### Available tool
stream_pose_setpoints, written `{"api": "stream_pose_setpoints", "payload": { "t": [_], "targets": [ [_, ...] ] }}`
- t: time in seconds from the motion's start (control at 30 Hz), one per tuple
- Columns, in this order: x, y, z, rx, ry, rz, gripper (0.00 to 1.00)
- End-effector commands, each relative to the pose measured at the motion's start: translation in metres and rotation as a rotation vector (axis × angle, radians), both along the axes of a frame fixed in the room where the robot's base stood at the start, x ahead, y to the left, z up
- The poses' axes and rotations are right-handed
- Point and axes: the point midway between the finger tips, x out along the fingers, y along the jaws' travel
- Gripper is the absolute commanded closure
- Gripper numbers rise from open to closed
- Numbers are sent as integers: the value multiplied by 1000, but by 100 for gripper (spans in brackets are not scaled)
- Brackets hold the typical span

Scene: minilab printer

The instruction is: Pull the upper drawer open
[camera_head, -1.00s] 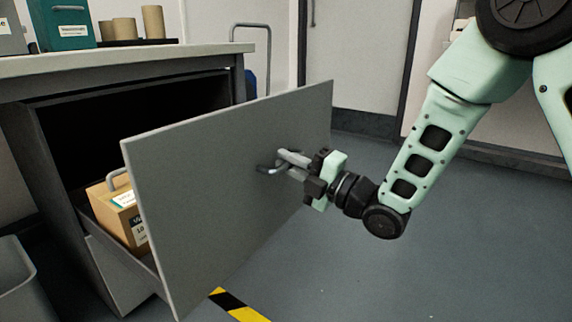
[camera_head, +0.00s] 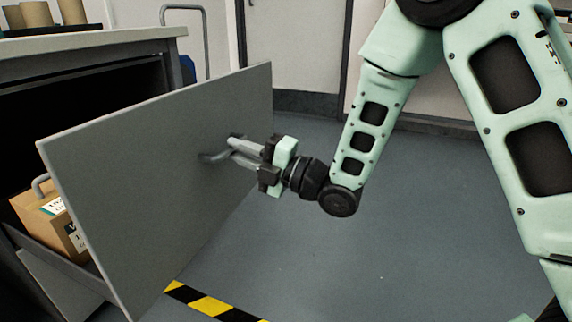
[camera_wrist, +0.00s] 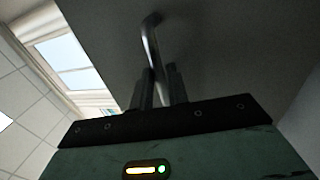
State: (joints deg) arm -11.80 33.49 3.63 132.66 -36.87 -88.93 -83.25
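The upper drawer is pulled far out of the grey cabinet. Its large grey front panel (camera_head: 150,190) fills the left middle of the head view. The curved metal drawer handle (camera_head: 211,157) sticks out of the panel and also shows in the wrist view (camera_wrist: 150,38). My gripper (camera_head: 240,151) reaches the handle from the right. In the wrist view its fingers (camera_wrist: 160,88) are close together, with the handle bar running between them. The exact contact is partly hidden by the fingers. A cardboard box (camera_head: 58,222) with white labels sits in the drawer behind the panel.
The cabinet worktop (camera_head: 90,42) holds several brown cylinders (camera_head: 40,14) at the upper left. Black and yellow tape (camera_head: 210,305) marks the floor below the panel. A door (camera_head: 296,45) stands at the back. The floor (camera_head: 410,230) right of the drawer is clear.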

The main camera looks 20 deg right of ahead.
Motion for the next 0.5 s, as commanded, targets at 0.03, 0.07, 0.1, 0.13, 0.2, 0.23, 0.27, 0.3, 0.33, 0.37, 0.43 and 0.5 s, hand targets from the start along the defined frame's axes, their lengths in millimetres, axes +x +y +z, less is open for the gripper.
{"api": "stream_pose_setpoints", "payload": {
  "t": [0.03,0.07,0.1,0.13,0.2,0.23,0.27,0.3,0.33,0.37,0.43,0.5],
  "targets": [
    [-6,-8,0,-1,5,-2,83],
    [-10,-13,-1,-2,7,-2,83],
    [-15,-21,-3,-2,8,-4,83],
    [-19,-26,-4,-3,8,-4,83],
    [-30,-39,-8,-1,8,-4,83],
    [-34,-45,-9,-2,8,-5,83],
    [-38,-50,-11,-2,9,-4,83],
    [-44,-58,-12,0,8,-5,83],
    [-48,-63,-14,-2,8,-4,83],
    [-52,-69,-16,-2,9,-5,83],
    [-63,-82,-18,-1,10,-5,83],
    [-73,-95,-20,-1,11,-5,83]
  ]
}}
